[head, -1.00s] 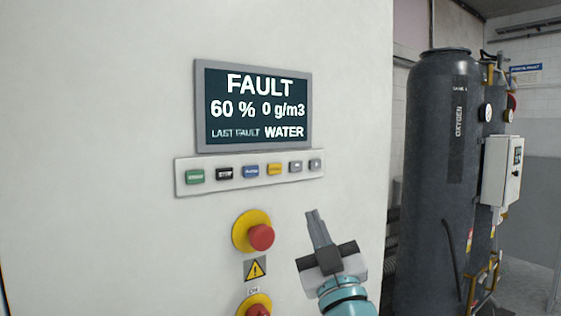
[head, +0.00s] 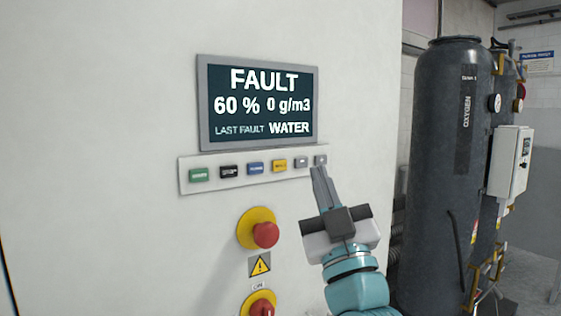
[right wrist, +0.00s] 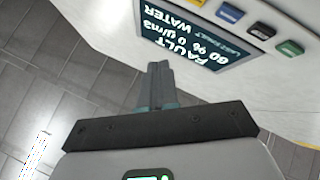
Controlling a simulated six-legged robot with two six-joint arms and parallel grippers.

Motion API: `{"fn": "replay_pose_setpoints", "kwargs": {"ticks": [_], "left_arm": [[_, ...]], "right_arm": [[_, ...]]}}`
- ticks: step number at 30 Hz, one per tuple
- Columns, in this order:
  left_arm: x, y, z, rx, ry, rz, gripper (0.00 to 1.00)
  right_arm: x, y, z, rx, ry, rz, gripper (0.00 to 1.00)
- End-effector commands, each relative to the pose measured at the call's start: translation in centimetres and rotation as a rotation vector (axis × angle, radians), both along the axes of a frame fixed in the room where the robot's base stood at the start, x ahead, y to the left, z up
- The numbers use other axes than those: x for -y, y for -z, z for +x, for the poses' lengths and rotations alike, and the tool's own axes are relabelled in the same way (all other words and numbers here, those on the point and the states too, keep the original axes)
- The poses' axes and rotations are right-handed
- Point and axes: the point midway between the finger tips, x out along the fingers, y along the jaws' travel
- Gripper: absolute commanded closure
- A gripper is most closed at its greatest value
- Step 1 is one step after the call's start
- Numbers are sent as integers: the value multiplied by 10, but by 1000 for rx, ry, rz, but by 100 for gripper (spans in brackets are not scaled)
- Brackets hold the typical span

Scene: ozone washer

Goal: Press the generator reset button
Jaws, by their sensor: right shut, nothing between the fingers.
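The display (head: 258,103) above reads FAULT, 60 %, 0 g/m3, LAST FAULT WATER. My right gripper (head: 319,172) is shut and empty, its tips just below the right end of the strip; contact cannot be told. In the right wrist view its fingers (right wrist: 158,70) point toward the display (right wrist: 188,40). My left gripper is not in view.
Below the strip are a red mushroom button (head: 266,234) on a yellow base, a warning sign (head: 260,264), and a second red knob (head: 261,308). Dark oxygen tanks (head: 440,160) and a white box (head: 509,160) stand to the right.

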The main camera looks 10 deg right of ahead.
Motion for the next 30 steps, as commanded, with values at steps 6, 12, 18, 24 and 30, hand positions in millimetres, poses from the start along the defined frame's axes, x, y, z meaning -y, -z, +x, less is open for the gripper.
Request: {"fn": "replay_pose_setpoints", "kwargs": {"ticks": [6,12,18,24,30], "left_arm": [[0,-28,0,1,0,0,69],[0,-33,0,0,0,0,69],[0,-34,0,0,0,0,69],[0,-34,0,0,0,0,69],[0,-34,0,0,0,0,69]], "right_arm": [[-11,-5,34,-4,0,-1,100],[-19,0,57,-1,0,0,100],[-24,0,69,-1,-1,0,100],[-25,0,71,-1,0,1,100],[-25,0,71,-1,0,1,100]]}}
